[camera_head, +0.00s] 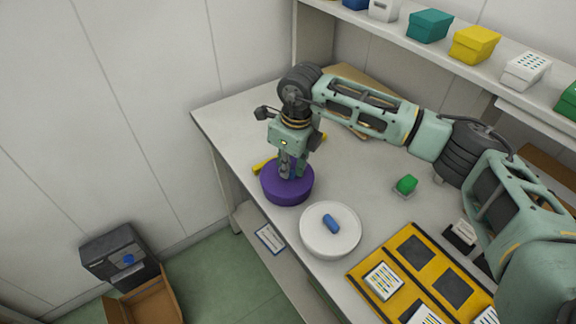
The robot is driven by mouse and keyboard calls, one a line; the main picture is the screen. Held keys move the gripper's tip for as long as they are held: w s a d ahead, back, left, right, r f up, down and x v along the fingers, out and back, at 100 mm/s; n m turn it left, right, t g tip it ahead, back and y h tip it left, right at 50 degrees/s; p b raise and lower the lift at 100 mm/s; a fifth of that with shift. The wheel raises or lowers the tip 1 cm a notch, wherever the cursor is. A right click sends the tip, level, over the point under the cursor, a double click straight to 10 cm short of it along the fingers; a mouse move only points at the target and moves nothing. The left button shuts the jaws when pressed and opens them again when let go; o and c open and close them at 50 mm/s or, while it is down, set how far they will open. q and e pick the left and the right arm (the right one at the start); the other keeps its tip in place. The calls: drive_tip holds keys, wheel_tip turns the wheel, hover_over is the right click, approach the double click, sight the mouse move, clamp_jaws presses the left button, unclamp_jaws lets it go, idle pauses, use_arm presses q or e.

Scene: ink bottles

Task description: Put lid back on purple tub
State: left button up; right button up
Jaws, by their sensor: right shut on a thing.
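The purple tub (287,194) stands near the left front edge of the table. Its top looks covered by a purple lid (302,179) of the same colour, and I cannot make out a gap between them. My right gripper (291,173) points down over the middle of the lid. It is shut on the lid's knob, which the fingers mostly hide. My left gripper is out of view.
A round white tub (330,240) with a blue knob stands close by at the right. A yellow tray (372,272) with dark pads and cards lies further right. A green object (406,185) sits behind it. A shelf of small boxes (430,26) runs along the back.

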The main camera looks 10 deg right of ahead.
drive_tip(key=o, duration=0.8)
drive_tip(key=o, duration=0.4)
drive_tip(key=shift+o, duration=0.2)
drive_tip(key=shift+r, duration=0.1)
drive_tip(key=shift+r+p, duration=1.6)
drive_tip(key=shift+r, duration=1.8)
